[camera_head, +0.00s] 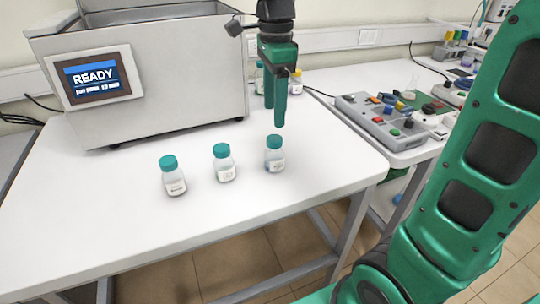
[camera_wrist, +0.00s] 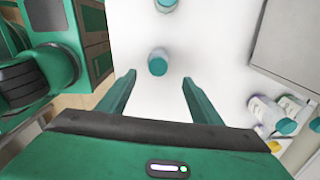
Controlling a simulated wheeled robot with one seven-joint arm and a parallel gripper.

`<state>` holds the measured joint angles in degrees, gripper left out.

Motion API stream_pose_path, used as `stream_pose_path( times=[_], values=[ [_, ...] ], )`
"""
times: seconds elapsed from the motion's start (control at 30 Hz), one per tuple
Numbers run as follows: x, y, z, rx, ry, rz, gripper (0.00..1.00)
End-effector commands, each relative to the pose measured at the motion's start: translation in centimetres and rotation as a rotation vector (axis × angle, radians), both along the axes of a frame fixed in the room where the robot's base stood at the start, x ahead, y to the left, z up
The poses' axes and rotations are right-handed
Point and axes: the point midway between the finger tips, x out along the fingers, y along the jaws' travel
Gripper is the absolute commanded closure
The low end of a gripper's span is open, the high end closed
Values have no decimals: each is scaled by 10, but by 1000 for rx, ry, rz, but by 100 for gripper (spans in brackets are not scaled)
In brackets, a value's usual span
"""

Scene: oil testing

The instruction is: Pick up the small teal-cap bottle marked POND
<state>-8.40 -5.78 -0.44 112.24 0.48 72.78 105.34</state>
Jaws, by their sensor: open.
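Three small clear bottles with teal caps stand upright in a row on the white table: a left one (camera_head: 174,184), a middle one (camera_head: 225,170) and a right one (camera_head: 275,160). Their white labels are too small to read, so I cannot tell which is marked POND. My gripper (camera_head: 275,114) is open and empty, pointing down above and behind the right bottle. In the wrist view, a teal-capped bottle (camera_wrist: 158,62) shows just beyond the gap between my open fingertips (camera_wrist: 158,78). Another teal cap (camera_wrist: 167,3) is cut by the top edge.
A grey bath machine (camera_head: 165,75) with a READY screen (camera_head: 92,77) stands at the back left. More bottles (camera_wrist: 266,108), teal- and yellow-capped, stand behind my gripper. A side table (camera_head: 400,158) at right holds a button panel (camera_head: 382,122). The white table (camera_head: 130,240) is clear in front.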

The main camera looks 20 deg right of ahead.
Motion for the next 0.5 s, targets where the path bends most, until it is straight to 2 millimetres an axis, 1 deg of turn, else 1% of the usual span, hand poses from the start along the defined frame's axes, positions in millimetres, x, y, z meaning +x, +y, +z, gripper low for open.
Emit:
stream_pose_path(
  times=[0.1,0.23,0.5],
  values=[
    [-1,0,-19,0,5,-2,41],
    [-1,-1,-37,-1,3,-2,41],
    [-2,-1,-55,-1,3,-2,41]
  ],
)
